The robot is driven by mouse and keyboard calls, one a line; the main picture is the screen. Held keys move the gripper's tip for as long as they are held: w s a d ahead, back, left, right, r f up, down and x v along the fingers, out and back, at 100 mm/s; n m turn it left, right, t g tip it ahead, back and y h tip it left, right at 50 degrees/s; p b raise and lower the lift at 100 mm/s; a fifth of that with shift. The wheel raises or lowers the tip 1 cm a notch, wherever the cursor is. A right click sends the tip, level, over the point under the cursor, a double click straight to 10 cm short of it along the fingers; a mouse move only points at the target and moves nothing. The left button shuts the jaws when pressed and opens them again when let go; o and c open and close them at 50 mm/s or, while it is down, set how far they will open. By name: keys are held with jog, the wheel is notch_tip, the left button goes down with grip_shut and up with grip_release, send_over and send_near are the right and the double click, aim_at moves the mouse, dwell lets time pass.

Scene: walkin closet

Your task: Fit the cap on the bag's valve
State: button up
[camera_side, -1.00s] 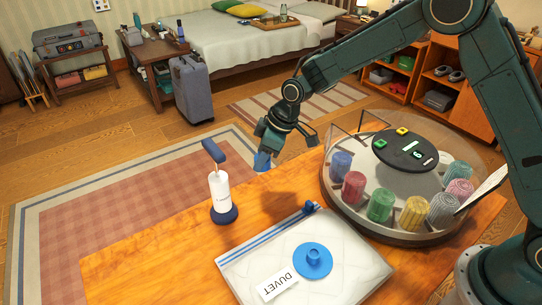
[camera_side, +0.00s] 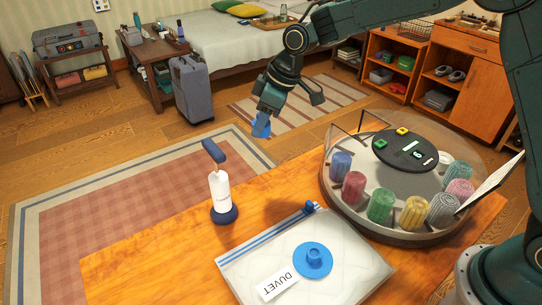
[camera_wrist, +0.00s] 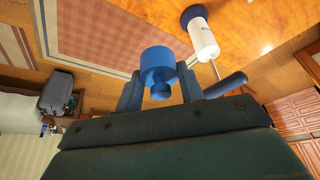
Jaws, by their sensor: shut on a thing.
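My gripper (camera_side: 262,118) is shut on a blue cap (camera_side: 261,127) and holds it up in the air, behind the table's far edge in the side view. In the wrist view the cap (camera_wrist: 158,66) sits between the two fingers of my gripper (camera_wrist: 158,92), with a narrower knob toward the palm. The bag (camera_side: 345,266), pale and quilted with a DUVET label (camera_side: 278,284), lies flat on the table. Its blue valve (camera_side: 313,257), a round disc with a raised middle, faces up. The cap is well apart from the valve.
A white hand pump (camera_side: 220,190) with blue handle and base stands left of the bag. A round clear-walled carousel (camera_side: 400,238) with several coloured rolls and a dark panel (camera_side: 405,151) stands on the right. The wooden table (camera_side: 150,250) is bare at front left.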

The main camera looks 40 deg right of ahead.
dwell(0.3)
jog(key=s+a+f+n+g, duration=0.1)
jog(key=s+a+n, duration=0.15)
jog(key=s, duration=0.35)
jog(key=s+a+n+g, duration=0.1)
jog(key=s+a+n, duration=0.15)
jog(key=s, duration=0.45)
jog(key=n+g+y, duration=0.1)
jog(key=n+g, duration=0.1)
jog(key=n, duration=0.5)
send_over(312, 255)
jog(key=f, duration=0.1)
jog(key=shift+w+d, duration=0.1)
jog(key=shift+d, duration=0.3)
jog(key=shift+f, duration=0.3)
jog(key=shift+f, duration=2.55)
jog(key=shift+f, duration=1.8)
